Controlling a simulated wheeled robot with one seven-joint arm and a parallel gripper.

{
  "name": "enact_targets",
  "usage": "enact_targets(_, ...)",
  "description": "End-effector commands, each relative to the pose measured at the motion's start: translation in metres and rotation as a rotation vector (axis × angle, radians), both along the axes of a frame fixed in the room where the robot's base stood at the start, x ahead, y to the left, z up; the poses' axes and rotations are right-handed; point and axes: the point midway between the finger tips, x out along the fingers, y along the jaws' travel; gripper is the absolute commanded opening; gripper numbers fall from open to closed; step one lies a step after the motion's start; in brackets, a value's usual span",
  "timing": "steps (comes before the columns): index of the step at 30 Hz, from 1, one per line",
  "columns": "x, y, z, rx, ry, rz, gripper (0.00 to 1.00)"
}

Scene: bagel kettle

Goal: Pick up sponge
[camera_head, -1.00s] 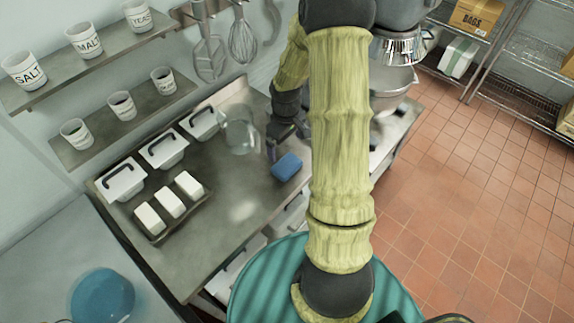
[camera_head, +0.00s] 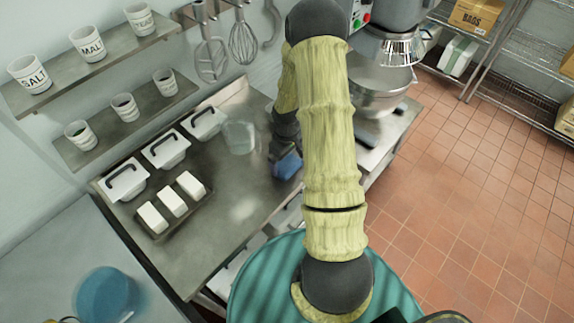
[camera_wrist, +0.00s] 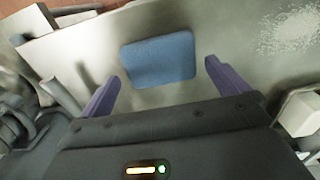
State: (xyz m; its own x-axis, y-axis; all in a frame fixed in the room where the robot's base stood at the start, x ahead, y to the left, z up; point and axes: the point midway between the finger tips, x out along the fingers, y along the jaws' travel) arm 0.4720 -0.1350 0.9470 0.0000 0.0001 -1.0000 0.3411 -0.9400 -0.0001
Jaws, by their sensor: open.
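The blue sponge (camera_head: 287,166) lies on the steel counter (camera_head: 232,185), partly hidden by my gripper in the head view. In the wrist view the sponge (camera_wrist: 160,60) lies flat, ahead of and between my two purple fingers. My gripper (camera_wrist: 165,82) is open and empty, with a finger on either side of the sponge's near edge. In the head view my gripper (camera_head: 279,153) is low over the counter beside the sponge, its fingers hard to make out. I cannot tell whether they touch the counter.
A clear container (camera_head: 239,137) stands left of my gripper. Several lidded white tubs (camera_head: 165,150) and a tray with white blocks (camera_head: 172,202) are farther left. A mixer with a steel bowl (camera_head: 375,88) stands to the right. Shelves with labelled cups (camera_head: 95,43) hang above.

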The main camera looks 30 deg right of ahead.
Motion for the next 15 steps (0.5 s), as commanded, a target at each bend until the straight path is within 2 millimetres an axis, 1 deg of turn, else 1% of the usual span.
enact_targets(6,-0.001,0.000,-0.024,0.000,0.003,0.002,1.00)
enact_targets(9,-0.001,0.000,-0.031,0.001,0.001,0.001,1.00)
enact_targets(15,0.000,-0.001,-0.034,-0.001,-0.001,0.001,1.00)
